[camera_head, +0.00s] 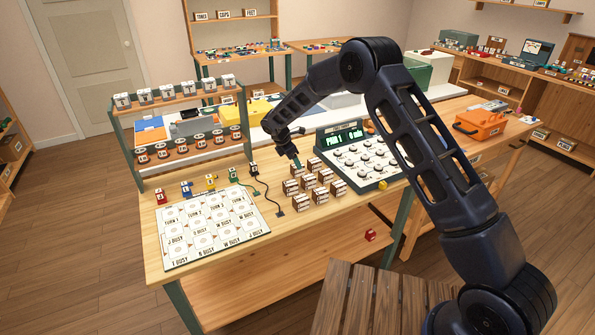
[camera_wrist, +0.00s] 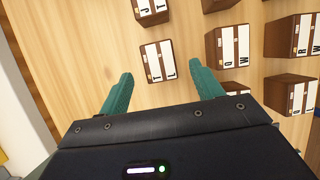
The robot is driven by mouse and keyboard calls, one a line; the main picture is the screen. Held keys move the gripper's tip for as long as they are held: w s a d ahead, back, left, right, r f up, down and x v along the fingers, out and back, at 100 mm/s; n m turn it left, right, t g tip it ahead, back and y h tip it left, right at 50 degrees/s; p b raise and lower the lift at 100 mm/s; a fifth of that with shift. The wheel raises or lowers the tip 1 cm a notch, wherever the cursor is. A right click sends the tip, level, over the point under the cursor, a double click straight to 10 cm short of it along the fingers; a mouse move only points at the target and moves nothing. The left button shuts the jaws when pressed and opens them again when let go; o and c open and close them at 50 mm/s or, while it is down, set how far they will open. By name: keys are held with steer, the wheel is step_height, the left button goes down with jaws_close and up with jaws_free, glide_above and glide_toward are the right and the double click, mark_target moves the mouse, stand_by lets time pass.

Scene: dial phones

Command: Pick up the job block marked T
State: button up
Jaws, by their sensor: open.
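Several small brown wooden job blocks (camera_head: 308,181) with white lettered labels stand in rows on the workbench (camera_head: 237,275). My gripper (camera_head: 295,160) hangs at the back left of these blocks, pointing down. In the wrist view, my gripper (camera_wrist: 163,75) is open, its two teal fingers apart and empty. One block (camera_wrist: 158,62) shows just beyond and between the fingertips; its label seems to read T and L. Another block (camera_wrist: 152,11), cut by the top edge, seems to read J and T. In the head view the letters are too small to tell the T block.
Neighbouring blocks (camera_wrist: 228,45) stand close to the right. A dial panel (camera_head: 362,155) with a green display stands behind the blocks. A lettered board (camera_head: 212,228) lies to the left. A black cable (camera_head: 262,190) runs between them. A shelf rack (camera_head: 185,135) stands at the back left.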

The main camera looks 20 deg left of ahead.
steer(key=shift+x, duration=2.65)
steer(key=c, duration=1.1)
